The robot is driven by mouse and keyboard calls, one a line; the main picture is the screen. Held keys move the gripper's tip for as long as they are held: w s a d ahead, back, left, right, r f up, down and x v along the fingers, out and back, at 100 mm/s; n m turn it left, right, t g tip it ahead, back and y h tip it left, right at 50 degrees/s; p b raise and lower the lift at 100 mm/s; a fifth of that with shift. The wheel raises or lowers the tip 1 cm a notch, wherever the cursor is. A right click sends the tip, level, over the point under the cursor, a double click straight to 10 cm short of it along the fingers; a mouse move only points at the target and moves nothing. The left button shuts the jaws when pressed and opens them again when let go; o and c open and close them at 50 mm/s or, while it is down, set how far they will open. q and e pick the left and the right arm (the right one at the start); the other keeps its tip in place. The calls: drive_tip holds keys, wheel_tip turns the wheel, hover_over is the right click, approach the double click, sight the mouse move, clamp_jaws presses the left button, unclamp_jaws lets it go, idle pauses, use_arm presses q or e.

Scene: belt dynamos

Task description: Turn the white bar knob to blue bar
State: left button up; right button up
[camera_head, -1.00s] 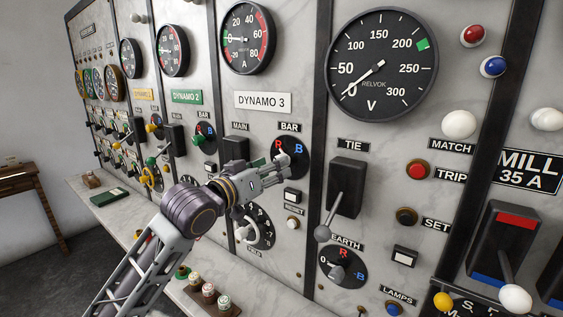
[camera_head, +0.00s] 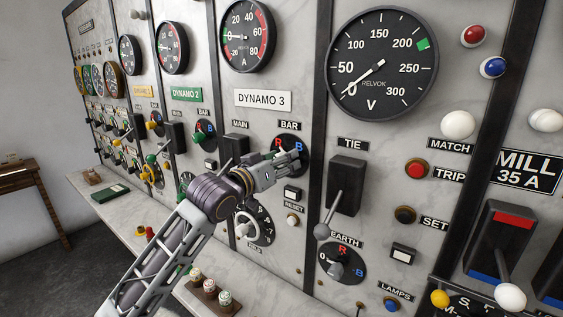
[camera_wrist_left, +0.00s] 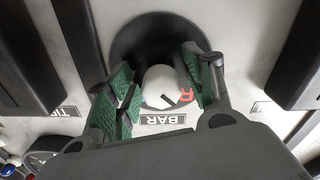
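The black BAR dial (camera_head: 302,142) of dynamo 3, with a red R and a blue B, sits at mid-panel in the head view. My left gripper (camera_head: 287,163) covers its lower part and hides the knob there. In the left wrist view the pale knob (camera_wrist_left: 160,82) stands on the dark dial (camera_wrist_left: 150,35), above the BAR label. My left gripper's green-padded fingers (camera_wrist_left: 160,90) are apart, one on each side of the knob. A gap shows on the left; contact on the right is unclear. The red R is beside the right finger. The knob's pointing direction is unclear. My right gripper is not in view.
The TIE lever (camera_head: 333,205) juts out right of the gripper. The EARTH dial (camera_head: 342,264) is below it, and a white rotary knob (camera_head: 247,230) is below the left wrist. The MAIN switch (camera_head: 234,148) is close on the left. Small bottles (camera_head: 210,287) stand on the shelf.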

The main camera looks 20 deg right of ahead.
use_arm(q)
drive_tip(key=c, duration=0.9)
drive_tip(key=shift+m, duration=0.4)
drive_tip(key=m+p, duration=0.1)
drive_tip(key=m, duration=0.1)
drive_tip(key=shift+m, duration=0.3)
drive_tip(key=m+p, duration=0.2)
drive_tip(key=m, duration=0.3)
drive_tip(key=shift+w+a+r+p, duration=0.1)
drive_tip(key=shift+w+p, duration=0.05)
drive_tip(key=shift+p, duration=0.15)
drive_tip(key=m+p, duration=0.2)
drive_tip(key=m, duration=0.3)
drive_tip(key=shift+m, duration=0.4)
drive_tip(key=shift+m+p, duration=0.75)
drive_tip(key=shift+m, duration=1.15)
